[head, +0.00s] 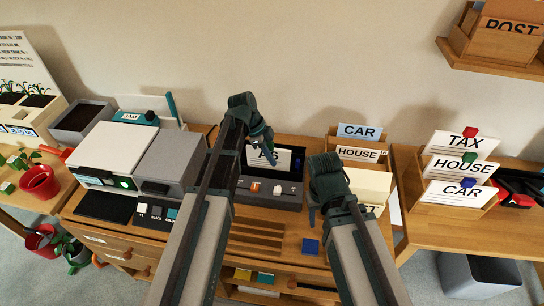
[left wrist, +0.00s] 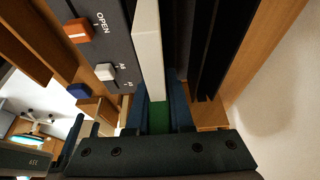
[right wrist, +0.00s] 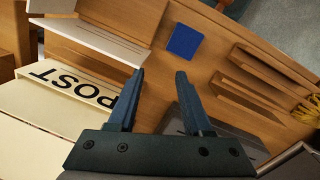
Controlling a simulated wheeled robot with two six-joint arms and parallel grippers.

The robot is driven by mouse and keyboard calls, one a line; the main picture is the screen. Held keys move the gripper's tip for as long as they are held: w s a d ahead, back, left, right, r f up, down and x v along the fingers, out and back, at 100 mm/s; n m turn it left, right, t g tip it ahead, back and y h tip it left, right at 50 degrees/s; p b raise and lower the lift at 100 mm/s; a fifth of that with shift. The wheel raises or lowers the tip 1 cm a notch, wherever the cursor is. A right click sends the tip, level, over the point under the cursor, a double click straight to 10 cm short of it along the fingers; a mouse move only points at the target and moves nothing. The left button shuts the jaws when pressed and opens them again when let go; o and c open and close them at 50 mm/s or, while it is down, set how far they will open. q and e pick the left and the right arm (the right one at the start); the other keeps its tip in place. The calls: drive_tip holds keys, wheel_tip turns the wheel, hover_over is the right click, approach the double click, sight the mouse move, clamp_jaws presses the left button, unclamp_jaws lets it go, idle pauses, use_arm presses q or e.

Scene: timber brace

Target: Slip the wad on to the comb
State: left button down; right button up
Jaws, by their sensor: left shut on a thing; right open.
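My left gripper (head: 262,140) is shut on the white wad (head: 284,160), which carries a black letter, over the dark recess of the grey binding machine (head: 262,198). In the left wrist view the wad (left wrist: 148,50) shows as a white edge, with a green part (left wrist: 158,117) between the fingers. The machine (left wrist: 98,30) is alongside, with an orange OPEN slider (left wrist: 78,30) and a white slider (left wrist: 104,71). I cannot make out the comb or whether the wad touches it. My right gripper (right wrist: 160,88) is open and empty, above the desk near a blue block (right wrist: 185,40).
A sorter with CAR (head: 360,131) and HOUSE cards stands right of the machine; a POST card (right wrist: 82,88) is near my right gripper. Grey and white devices (head: 170,158) stand left. A side table (head: 430,222) holds another rack.

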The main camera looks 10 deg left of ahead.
sight(273, 142)
use_arm(q)
drive_tip(key=shift+f+b, duration=0.3)
drive_tip(key=shift+f, duration=0.15)
drive_tip(key=c, duration=0.7)
unclamp_jaws()
drive_tip(key=o, duration=0.5)
drive_tip(key=shift+c, duration=0.2)
drive_tip(key=shift+r, duration=0.15)
wheel_tip(273, 142, up, 8)
drive_tip(key=p, duration=0.8)
